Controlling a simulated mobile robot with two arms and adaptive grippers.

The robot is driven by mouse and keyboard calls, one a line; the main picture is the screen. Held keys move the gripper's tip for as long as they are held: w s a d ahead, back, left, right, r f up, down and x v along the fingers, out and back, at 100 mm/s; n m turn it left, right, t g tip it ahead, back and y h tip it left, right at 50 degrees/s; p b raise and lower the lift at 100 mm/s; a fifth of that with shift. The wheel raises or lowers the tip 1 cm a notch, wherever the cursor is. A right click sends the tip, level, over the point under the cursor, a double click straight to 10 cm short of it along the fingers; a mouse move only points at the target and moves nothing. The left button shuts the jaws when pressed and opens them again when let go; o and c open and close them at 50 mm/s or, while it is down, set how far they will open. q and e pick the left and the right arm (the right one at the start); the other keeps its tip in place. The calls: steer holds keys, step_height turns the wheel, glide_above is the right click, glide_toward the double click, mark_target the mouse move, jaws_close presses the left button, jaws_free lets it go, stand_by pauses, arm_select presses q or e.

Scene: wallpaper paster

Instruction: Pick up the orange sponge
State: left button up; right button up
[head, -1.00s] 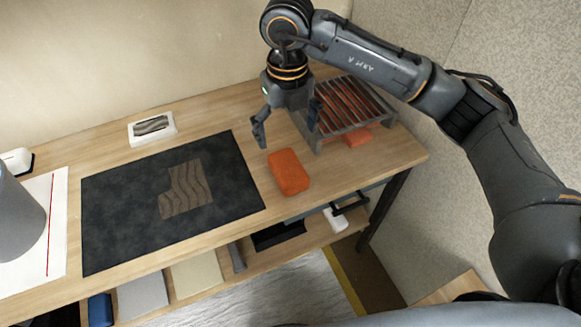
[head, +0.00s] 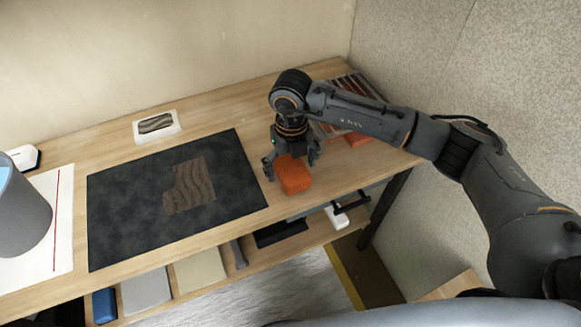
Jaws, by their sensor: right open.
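The orange sponge (head: 294,178) lies on the wooden table near its front edge, just right of the dark mat. My right gripper (head: 292,172) is down at the sponge from behind, with its fingers spread. One finger is at the sponge's left side and the other at its right rear. I cannot tell whether the fingers touch it. The sponge's back part is partly hidden by the gripper. My left gripper is not in view.
The dark mat (head: 120,220) with a patterned piece (head: 188,186) lies to the left. A slatted rack (head: 360,90) stands behind my right arm, with another orange item (head: 358,138) by it. A small white tray (head: 172,130) sits behind the mat. A grey cylinder (head: 20,215) stands far left.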

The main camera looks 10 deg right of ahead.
mark_target(291, 165)
steer(key=shift+f, duration=0.15)
steer(key=shift+c, duration=0.2)
steer(key=c, duration=1.1)
step_height(291, 165, up, 4)
steer(key=p, duration=0.2)
steer(key=shift+p, duration=0.35)
steer(key=s+r+p, duration=0.1)
steer(key=s+a+r+p, duration=0.1)
steer(key=r, duration=0.1)
steer(key=s+r+p, duration=0.1)
steer(key=p, duration=0.1)
steer(key=shift+s+a+r, duration=0.3)
steer(key=shift+a+r, duration=0.05)
steer(key=shift+a, duration=0.05)
steer(key=s+a+r+p, duration=0.3)
steer(key=s+a+r, duration=0.1)
steer(key=s, duration=0.5)
steer(key=shift+a+r, duration=0.15)
steer(key=shift+r, duration=0.05)
